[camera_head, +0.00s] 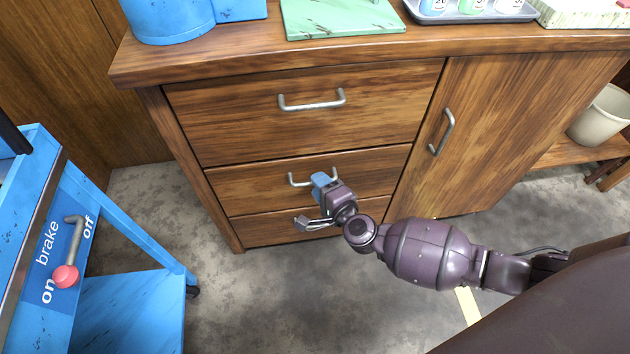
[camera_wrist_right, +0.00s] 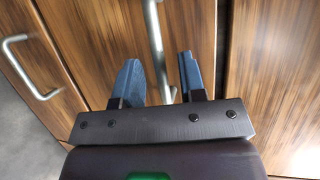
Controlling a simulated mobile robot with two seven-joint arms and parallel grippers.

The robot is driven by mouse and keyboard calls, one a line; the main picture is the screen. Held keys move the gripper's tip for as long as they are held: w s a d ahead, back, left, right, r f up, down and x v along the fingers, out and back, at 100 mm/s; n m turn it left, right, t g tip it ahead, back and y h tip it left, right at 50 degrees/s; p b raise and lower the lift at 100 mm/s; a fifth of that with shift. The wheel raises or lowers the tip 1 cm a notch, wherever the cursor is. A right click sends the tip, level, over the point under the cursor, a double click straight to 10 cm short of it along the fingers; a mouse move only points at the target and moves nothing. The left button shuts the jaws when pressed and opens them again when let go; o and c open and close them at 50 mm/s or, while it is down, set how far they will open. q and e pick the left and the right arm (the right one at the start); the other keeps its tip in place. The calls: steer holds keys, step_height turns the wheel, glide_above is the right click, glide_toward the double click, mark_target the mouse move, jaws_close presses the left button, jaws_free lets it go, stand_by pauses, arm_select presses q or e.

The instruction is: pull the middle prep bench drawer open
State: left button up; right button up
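The middle drawer (camera_head: 375,172) of the wooden prep bench is shut, its front flush with the drawers above and below. Its silver bar handle (camera_head: 298,181) is partly hidden by my right gripper (camera_head: 321,183). In the right wrist view my right gripper (camera_wrist_right: 161,75) is open, with a blue finger on each side of the middle handle (camera_wrist_right: 153,38). The bar runs along the gap and touches neither finger that I can see. How deep it sits between them is hard to tell. My left gripper is not in view.
The top drawer handle (camera_head: 312,101) is above, the bottom drawer handle (camera_wrist_right: 28,66) below. A cupboard door (camera_head: 490,125) is to the right. A blue cart (camera_head: 130,310) with a brake lever stands at left. Grey floor in front of the drawers is free.

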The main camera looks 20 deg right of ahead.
steer(key=shift+x, duration=0.95)
steer(key=shift+c, duration=0.3)
jaws_close()
